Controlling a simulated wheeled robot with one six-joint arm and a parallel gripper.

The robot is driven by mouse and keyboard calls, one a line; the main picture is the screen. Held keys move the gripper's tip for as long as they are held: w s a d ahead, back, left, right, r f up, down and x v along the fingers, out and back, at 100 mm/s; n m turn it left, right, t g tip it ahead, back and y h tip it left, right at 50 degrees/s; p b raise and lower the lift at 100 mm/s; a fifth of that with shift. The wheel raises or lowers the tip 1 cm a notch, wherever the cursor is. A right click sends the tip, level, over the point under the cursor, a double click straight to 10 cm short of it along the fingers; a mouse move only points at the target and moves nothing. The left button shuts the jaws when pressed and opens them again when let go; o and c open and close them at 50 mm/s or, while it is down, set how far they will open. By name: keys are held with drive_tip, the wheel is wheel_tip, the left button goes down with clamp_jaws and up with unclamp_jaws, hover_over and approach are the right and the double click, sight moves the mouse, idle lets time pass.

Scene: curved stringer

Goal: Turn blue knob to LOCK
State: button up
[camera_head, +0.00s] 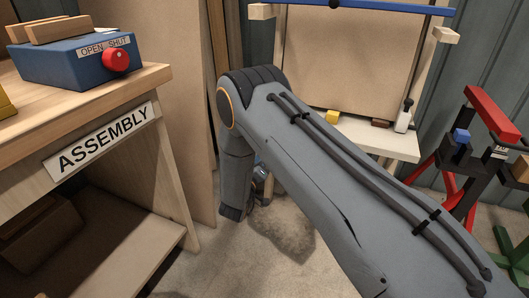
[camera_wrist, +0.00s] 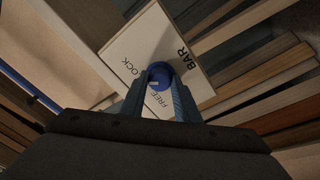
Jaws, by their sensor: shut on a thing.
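The blue knob (camera_wrist: 160,71) sits on a white panel (camera_wrist: 190,65) in the wrist view. The panel reads BAR along its right side, LOCK at the left of the knob and FREE below it. A pale mark shows on the knob's lower left; I cannot tell exactly which label it points to. My gripper (camera_wrist: 160,92) has its two fingers on either side of the knob, shut on it. In the head view my arm hides the gripper, and I cannot make out the knob there.
A wooden bench (camera_head: 155,80) labelled ASSEMBLY stands at left, with a blue OPEN/SHUT box (camera_head: 65,64) and its red knob (camera_head: 115,60). A red and black stand (camera_head: 462,165) is at right. Wooden boards (camera_wrist: 260,75) surround the panel in the wrist view.

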drive_tip(key=shift+m, duration=1.2)
drive_tip(key=o, duration=1)
drive_tip(key=shift+o, duration=0.2)
drive_tip(key=p+v, duration=0.1)
drive_tip(key=v, duration=0.6)
drive_tip(key=shift+s+a+p, duration=0.25)
drive_tip(key=shift+s+p, duration=0.05)
drive_tip(key=shift+p, duration=0.1)
